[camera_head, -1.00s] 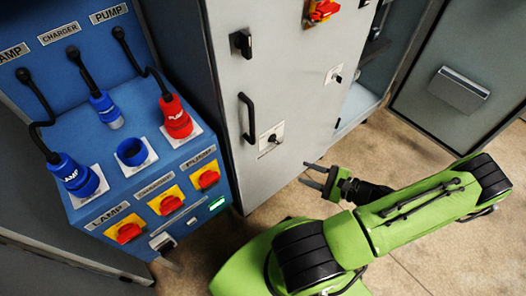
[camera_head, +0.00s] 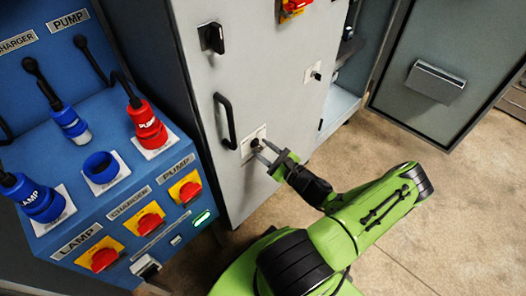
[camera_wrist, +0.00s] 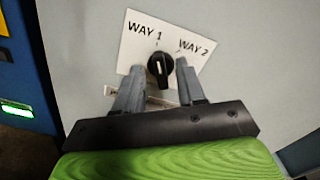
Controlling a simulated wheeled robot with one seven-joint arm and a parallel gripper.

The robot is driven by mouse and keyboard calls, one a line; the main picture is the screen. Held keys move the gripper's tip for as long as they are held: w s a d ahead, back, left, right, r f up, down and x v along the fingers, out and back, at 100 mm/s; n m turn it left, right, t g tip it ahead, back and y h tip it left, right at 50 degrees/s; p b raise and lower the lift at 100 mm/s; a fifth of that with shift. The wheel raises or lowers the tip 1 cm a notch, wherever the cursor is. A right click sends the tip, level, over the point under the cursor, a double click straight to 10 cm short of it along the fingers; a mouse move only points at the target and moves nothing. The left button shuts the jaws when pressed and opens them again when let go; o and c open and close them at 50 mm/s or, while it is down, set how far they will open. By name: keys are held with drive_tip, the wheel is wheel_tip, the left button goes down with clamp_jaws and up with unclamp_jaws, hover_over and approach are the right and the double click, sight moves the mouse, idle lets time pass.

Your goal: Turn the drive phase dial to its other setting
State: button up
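A black dial (camera_wrist: 160,70) sits on a white plate (camera_wrist: 133,50) marked WAY 1 and WAY 2 in the wrist view. Its white mark points up, nearer to WAY 1. No drive phase wording is readable. The dial's white plate also shows in the head view (camera_head: 247,138), low on the grey cabinet door. My gripper (camera_wrist: 161,68) is open, with one finger on each side of the dial, the right finger closer to it. In the head view my gripper (camera_head: 263,151) reaches the dial from the right and partly hides it. I cannot tell whether the fingers touch it.
A black door handle (camera_head: 226,121) stands out just left of the dial. Another small dial (camera_head: 315,76) and a black rotary switch (camera_head: 211,38) are higher on the door. A blue panel (camera_head: 140,190) with plugs and red switches stands at left. Open floor lies at right.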

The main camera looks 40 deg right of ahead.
drive_tip(key=shift+w, duration=0.4)
clamp_jaws()
